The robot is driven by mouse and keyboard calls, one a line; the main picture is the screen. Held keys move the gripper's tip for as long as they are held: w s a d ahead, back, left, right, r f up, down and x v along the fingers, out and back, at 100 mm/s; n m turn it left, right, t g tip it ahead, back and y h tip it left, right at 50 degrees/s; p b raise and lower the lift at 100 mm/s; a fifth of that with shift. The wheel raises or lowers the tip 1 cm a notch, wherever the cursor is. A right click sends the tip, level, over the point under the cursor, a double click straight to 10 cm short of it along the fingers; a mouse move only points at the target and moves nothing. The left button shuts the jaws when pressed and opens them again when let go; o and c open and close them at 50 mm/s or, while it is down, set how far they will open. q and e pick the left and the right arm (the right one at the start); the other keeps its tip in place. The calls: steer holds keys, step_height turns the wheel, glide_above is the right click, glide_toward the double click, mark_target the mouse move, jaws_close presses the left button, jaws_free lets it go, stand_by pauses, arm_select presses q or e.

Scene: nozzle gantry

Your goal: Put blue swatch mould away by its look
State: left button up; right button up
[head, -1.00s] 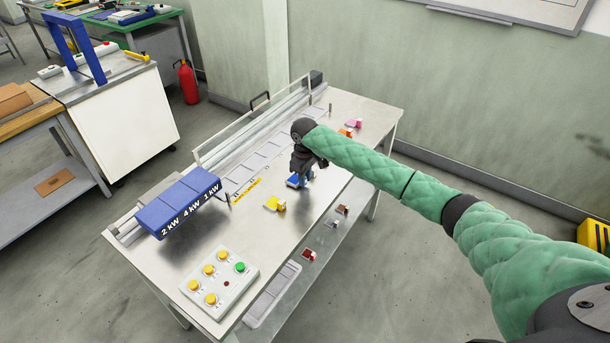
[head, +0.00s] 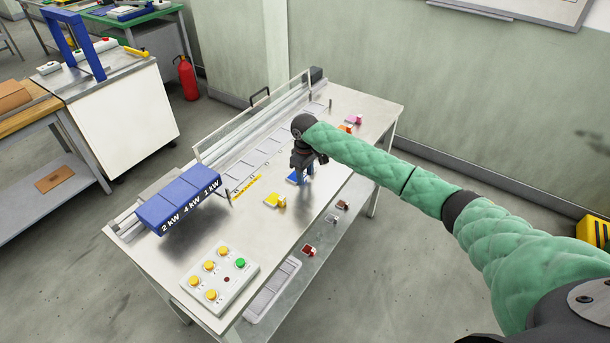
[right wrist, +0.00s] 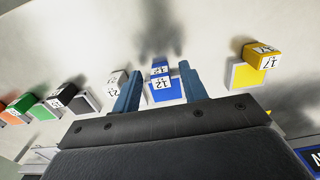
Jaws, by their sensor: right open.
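The blue swatch mould (head: 292,179) lies on the steel table below my right gripper (head: 304,182). In the right wrist view the blue mould (right wrist: 164,88) has a blue block with white labels reading 12. The two blue-grey fingers of my right gripper (right wrist: 158,88) stand apart, one on each side of the mould, with gaps between. I cannot tell how far above the table the fingertips are. My left gripper is out of view.
A yellow mould (right wrist: 255,65) lies to the right in the wrist view; white, black, green and orange ones lie left. Behind runs a rail with a row of pale slots (head: 240,175) and blue heater boxes (head: 178,200). A button panel (head: 220,278) sits at the front.

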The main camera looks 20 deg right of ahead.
mark_target(305, 175)
step_height(305, 175, up, 4)
steer(key=shift+r+b, duration=0.1)
steer(key=shift+b, duration=0.75)
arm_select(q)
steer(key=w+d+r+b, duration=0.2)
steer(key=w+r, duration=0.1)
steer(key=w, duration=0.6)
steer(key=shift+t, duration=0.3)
arm_select(e)
step_height(305, 175, up, 7)
steer(key=shift+r, duration=0.2)
steer(key=shift+f, duration=0.1)
